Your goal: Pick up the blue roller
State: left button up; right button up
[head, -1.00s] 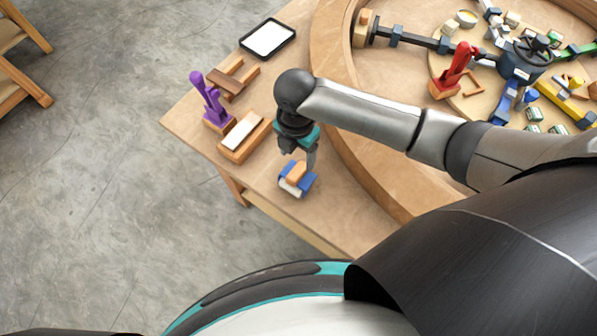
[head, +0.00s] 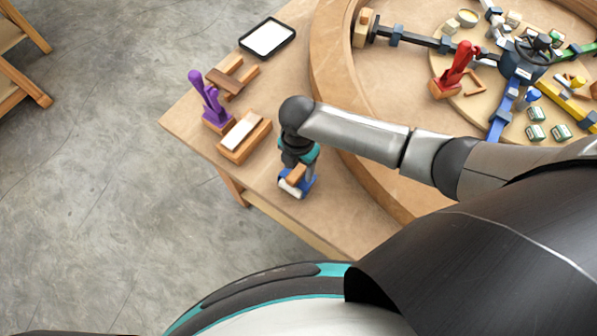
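The blue roller (head: 297,185) sits on the wooden table near its front left edge. It has a blue frame, a wooden handle block on top and a white roller part at its lower left. My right gripper (head: 301,170) points down right over it, its fingers at the wooden handle. One finger shows on the right side of the handle; the other is mostly hidden by the wrist. I cannot tell whether the fingers press on the handle. My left gripper is out of view.
A purple clamp-like tool (head: 209,102) and a wooden block with a pale top (head: 243,136) stand left of my gripper. A tablet (head: 268,38) lies behind. A curved wooden form (head: 333,80) rises to the right, with a red tool (head: 455,70) inside it.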

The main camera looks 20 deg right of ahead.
aim_at(298, 169)
grip_shut()
dwell(0.3)
jog(key=shift+r, duration=0.1)
notch_tip(298, 169, up, 20)
jog(key=p, duration=0.3)
dwell(0.4)
jog(key=shift+c, duration=2.2)
grip_release()
grip_shut()
